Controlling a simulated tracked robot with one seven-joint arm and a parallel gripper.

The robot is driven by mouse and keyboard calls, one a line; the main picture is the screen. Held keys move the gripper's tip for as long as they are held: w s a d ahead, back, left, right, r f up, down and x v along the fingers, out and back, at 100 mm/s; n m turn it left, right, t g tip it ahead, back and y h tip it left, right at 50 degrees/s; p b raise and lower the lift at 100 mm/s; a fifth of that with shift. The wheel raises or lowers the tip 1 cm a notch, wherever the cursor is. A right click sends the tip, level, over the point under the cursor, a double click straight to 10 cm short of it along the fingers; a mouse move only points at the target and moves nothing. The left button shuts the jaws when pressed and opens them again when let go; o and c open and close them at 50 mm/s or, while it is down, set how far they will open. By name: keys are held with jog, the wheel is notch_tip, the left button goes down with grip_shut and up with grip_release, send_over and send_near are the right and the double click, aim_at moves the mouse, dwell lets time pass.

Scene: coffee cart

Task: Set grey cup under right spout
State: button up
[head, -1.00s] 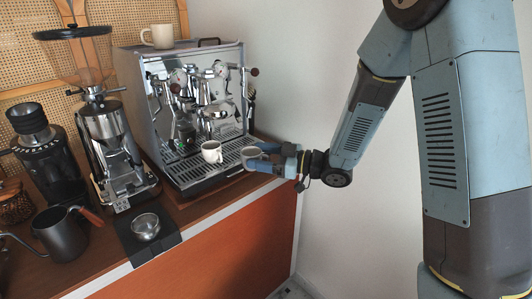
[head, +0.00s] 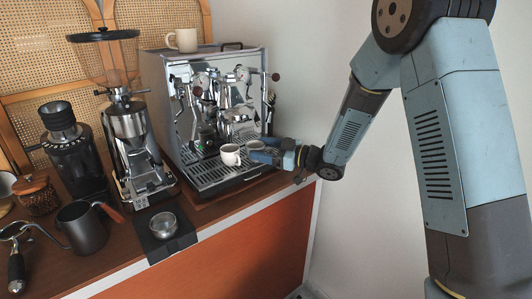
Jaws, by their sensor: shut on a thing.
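The espresso machine (head: 184,100) stands at the back of the cart, with its drip tray (head: 212,182) at the front below the group head (head: 232,113). My gripper (head: 262,153) reaches in from the right and is shut on the grey cup (head: 256,145), mostly hidden behind the fingers. The grey cup is over the right part of the drip tray; I cannot tell whether it touches the tray. A white cup (head: 230,156) stands upright on the tray just left of it. The spouts are too small to tell apart.
A cream mug (head: 184,40) sits on top of the machine. Two grinders (head: 130,125), a dark kettle (head: 84,226), a tamping mat (head: 153,250) and a portafilter (head: 16,265) fill the counter's left. The wall is close behind my arm at right.

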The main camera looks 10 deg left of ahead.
aim_at(256, 146)
jog(key=shift+w+a+f, duration=0.15)
jog(key=shift+w+a, duration=1.3)
jog(key=shift+a, duration=0.2)
jog(key=shift+s+d+f, duration=0.1)
jog(key=shift+f, duration=0.15)
jog(key=o, duration=1.3)
